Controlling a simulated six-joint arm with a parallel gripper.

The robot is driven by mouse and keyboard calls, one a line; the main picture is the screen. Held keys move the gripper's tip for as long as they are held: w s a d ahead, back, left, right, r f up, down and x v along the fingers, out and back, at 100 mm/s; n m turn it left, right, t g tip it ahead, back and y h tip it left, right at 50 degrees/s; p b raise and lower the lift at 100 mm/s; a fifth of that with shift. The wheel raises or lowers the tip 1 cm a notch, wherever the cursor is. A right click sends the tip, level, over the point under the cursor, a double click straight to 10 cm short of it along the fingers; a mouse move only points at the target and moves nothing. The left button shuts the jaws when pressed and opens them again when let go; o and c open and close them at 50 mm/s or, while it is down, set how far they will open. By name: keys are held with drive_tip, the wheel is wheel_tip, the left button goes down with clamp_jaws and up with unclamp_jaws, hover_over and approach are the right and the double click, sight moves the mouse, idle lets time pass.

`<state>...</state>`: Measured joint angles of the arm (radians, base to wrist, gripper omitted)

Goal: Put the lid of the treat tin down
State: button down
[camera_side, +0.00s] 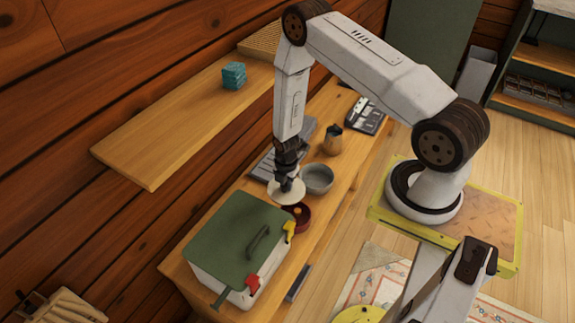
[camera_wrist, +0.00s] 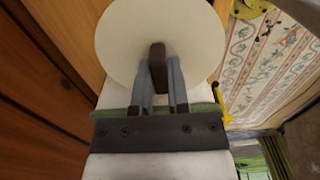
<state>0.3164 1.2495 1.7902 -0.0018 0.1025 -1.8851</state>
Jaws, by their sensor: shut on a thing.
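My gripper (camera_side: 287,182) points down over the wooden bench, with its fingers shut on the knob of a round cream lid (camera_side: 286,193). In the wrist view, the lid (camera_wrist: 130,40) fills the top middle, and my gripper (camera_wrist: 158,68) grips its dark brown knob (camera_wrist: 157,53). The lid is held above the bench, close to a dark red round tin (camera_side: 300,213). In the side view the lid overlaps the tin's upper left edge. Something small and orange-brown shows in the tin. I cannot tell the exact height of the lid.
A cool box with a green lid (camera_side: 228,233) stands close by at the near end of the bench (camera_side: 322,244). A grey bowl (camera_side: 318,178) is just behind the tin. A brown jug (camera_side: 333,140) stands farther back. A wall shelf (camera_side: 165,128) carries a teal block (camera_side: 233,75).

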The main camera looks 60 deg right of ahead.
drive_tip(key=shift+f, duration=0.8)
drive_tip(key=shift+w+d+f, duration=0.55)
drive_tip(key=shift+w+f, duration=1)
drive_tip(key=shift+w, duration=0.65)
drive_tip(key=shift+w+d+f, duration=0.55)
drive_tip(key=shift+w+f, duration=1.05)
drive_tip(key=shift+w, duration=0.6)
drive_tip(key=shift+w+d+f, duration=0.55)
drive_tip(key=shift+w+f, duration=1)
drive_tip(key=shift+w, duration=0.65)
drive_tip(key=shift+w+f, duration=0.1)
drive_tip(key=shift+w+f, duration=0.1)
drive_tip(key=shift+f, duration=1.55)
